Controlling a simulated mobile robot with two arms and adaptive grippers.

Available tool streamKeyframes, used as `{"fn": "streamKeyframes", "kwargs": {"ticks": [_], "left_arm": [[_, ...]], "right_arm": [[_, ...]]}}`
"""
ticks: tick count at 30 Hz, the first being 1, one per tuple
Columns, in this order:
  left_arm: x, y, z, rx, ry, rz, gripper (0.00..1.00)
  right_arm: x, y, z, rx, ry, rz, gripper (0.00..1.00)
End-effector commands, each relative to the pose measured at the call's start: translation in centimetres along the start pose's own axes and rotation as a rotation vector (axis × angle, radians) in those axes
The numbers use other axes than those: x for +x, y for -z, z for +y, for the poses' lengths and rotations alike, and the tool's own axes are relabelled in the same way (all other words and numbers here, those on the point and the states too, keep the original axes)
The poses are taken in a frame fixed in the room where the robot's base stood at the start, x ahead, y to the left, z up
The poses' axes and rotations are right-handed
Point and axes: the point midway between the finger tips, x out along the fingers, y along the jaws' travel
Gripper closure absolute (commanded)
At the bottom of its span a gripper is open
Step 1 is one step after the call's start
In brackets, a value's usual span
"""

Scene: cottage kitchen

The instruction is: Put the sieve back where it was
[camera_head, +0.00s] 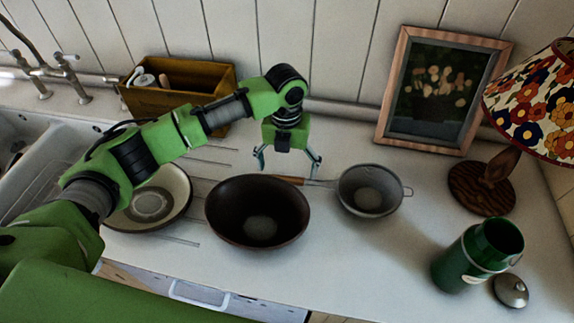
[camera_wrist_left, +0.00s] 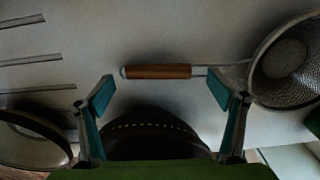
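The sieve (camera_head: 370,191) is a grey metal mesh bowl with a wooden handle, lying on the white counter right of a dark brown bowl (camera_head: 258,213). Its handle points left, behind the brown bowl's far rim. In the left wrist view the sieve's mesh bowl (camera_wrist_left: 287,62) is at the right edge and its wooden handle (camera_wrist_left: 160,71) lies across the middle. My left gripper (camera_head: 288,166) is open and empty above the counter, over the handle area and behind the brown bowl. Its fingers (camera_wrist_left: 164,100) are spread wide apart, with nothing between them. My right gripper is not in view.
A pale plate (camera_head: 180,205) is at left by the sink (camera_head: 30,150). A wooden box (camera_head: 160,102) stands at the back. A framed picture (camera_head: 438,140), a lamp (camera_head: 482,190), a green canister (camera_head: 460,262) and its lid (camera_head: 511,291) are at right.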

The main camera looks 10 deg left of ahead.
Motion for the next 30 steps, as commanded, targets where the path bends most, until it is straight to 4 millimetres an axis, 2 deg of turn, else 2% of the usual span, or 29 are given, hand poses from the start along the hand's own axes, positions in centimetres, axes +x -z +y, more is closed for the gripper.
{"fn": "streamKeyframes", "kwargs": {"ticks": [10,14,17,25,30], "left_arm": [[-0.2,0.0,0.0,0.0,0.0,-0.001,0.11],[-1.1,-0.1,-0.1,0.0,0.001,-0.004,0.11],[-2.7,-0.1,0.0,0.0,0.002,-0.005,0.11],[-8.6,-0.1,-0.1,0.0,0.002,-0.006,0.11],[-11.3,-0.1,-0.1,-0.001,0.002,-0.002,0.11]], "right_arm": [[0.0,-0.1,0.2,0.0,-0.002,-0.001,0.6],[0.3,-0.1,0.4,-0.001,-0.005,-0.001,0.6],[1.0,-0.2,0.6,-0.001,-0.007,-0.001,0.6],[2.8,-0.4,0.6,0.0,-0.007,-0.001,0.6],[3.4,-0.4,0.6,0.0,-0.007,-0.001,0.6]]}}
